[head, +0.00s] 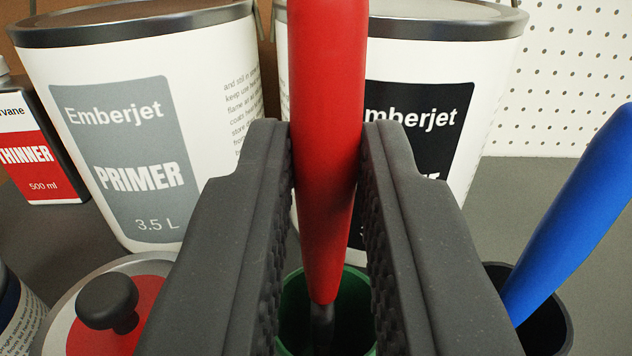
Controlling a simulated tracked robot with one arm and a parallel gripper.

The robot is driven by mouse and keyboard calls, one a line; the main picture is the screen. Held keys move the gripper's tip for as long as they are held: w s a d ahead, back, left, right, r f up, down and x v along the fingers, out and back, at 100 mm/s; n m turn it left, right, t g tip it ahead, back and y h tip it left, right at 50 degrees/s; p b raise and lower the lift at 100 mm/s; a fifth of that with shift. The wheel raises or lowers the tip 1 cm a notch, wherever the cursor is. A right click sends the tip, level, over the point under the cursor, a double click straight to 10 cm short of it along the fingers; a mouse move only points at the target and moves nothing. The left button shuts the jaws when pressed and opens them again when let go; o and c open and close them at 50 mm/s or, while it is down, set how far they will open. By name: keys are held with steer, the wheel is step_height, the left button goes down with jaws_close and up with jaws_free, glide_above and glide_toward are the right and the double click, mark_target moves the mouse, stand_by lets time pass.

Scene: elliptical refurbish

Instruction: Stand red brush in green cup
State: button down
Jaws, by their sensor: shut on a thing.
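The red brush (328,130) stands close to upright between the fingers of my gripper (325,165), which is shut on its red handle. The handle narrows downward to a dark lower part that reaches into the mouth of the green cup (296,305) in this view. The green cup is below and behind my fingers, and only parts of its rim and inside show. The brush's lower end is hidden in the dark of the cup, so I cannot tell whether it touches the bottom.
A black cup (553,318) with a blue-handled tool (575,215) leaning right is at the right. Primer (140,130) and a second paint can (440,100) stand behind. A thinner tin (35,150) and a round red lid with a black knob (107,300) are left.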

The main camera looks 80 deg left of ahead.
steer(key=c, duration=1.3)
jaws_free()
steer(key=p+v, duration=0.3)
steer(key=v, duration=1)
steer(key=shift+d+f, duration=0.25)
steer(key=shift+d, duration=0.15)
steer(key=shift+s, duration=0.1)
